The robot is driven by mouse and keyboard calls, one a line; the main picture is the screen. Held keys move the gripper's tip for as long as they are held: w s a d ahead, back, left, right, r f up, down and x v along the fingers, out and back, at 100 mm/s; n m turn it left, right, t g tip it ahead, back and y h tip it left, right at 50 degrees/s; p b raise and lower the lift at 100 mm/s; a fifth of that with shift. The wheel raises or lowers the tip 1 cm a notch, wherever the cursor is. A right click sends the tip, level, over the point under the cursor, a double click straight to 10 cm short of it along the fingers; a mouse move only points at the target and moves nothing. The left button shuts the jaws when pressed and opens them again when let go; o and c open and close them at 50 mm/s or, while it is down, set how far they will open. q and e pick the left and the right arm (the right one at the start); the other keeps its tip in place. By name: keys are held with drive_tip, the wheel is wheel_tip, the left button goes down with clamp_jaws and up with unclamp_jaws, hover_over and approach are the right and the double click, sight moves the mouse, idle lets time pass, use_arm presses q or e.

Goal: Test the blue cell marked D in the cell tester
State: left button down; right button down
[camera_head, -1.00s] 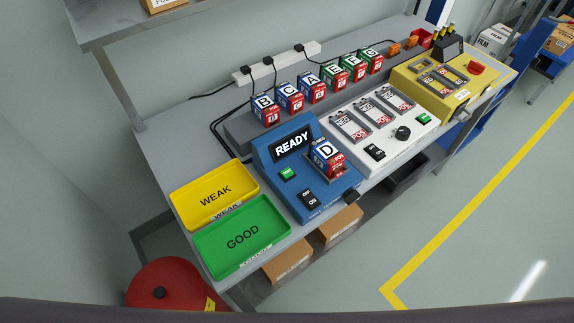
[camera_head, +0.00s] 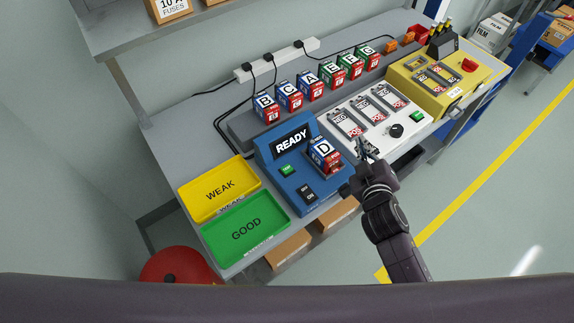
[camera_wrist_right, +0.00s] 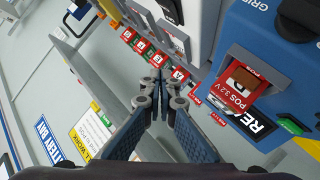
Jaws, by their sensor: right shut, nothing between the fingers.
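The blue cell marked D (camera_head: 324,155) sits in the slot of the blue cell tester (camera_head: 267,158). The tester's screen (camera_head: 291,141) reads READY. It has a green button (camera_head: 287,170) and a dark on/off switch (camera_head: 306,193). In the right wrist view the cell's red POS end (camera_wrist_right: 243,88) shows at the tester. My right gripper (camera_head: 363,146) is shut and empty, to the right of the tester, over the front of the white unit. Its closed fingertips (camera_wrist_right: 158,78) also show in the right wrist view. My left gripper is not in view.
A yellow WEAK tray (camera_head: 220,189) and a green GOOD tray (camera_head: 246,229) lie left of the tester. Several cells (camera_head: 290,97) stand on the grey shelf behind. The white charger (camera_head: 372,120) and a yellow unit (camera_head: 437,77) are to the right.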

drive_tip(key=w+a+r+n+t+y, duration=0.2)
drive_tip(key=a+r+n+y, duration=0.4)
drive_tip(key=r, duration=0.4)
drive_tip(key=w+a+r+n+t+y, duration=0.2)
drive_tip(key=a+r+n+y, duration=0.2)
drive_tip(key=a+r+n, duration=0.35)
drive_tip(key=s+a+r+n+g+y+p, duration=0.1)
drive_tip(key=s+a+r+n+g+y, duration=0.15)
drive_tip(key=a+n+g+y, duration=0.5)
drive_tip(key=n+g+h, duration=0.8)
drive_tip(key=n, duration=0.4)
hover_over(290, 168)
wheel_tip(290, 168, down, 16)
drive_tip(key=shift+s+r+p, duration=0.1)
drive_tip(key=shift+r+p, duration=0.1)
drive_tip(key=shift+p, duration=0.25)
drive_tip(key=shift+f, duration=0.1)
wheel_tip(290, 168, down, 9)
drive_tip(key=b, duration=0.6)
drive_tip(key=shift+r+b, duration=0.2)
drive_tip(key=shift+b, duration=0.15)
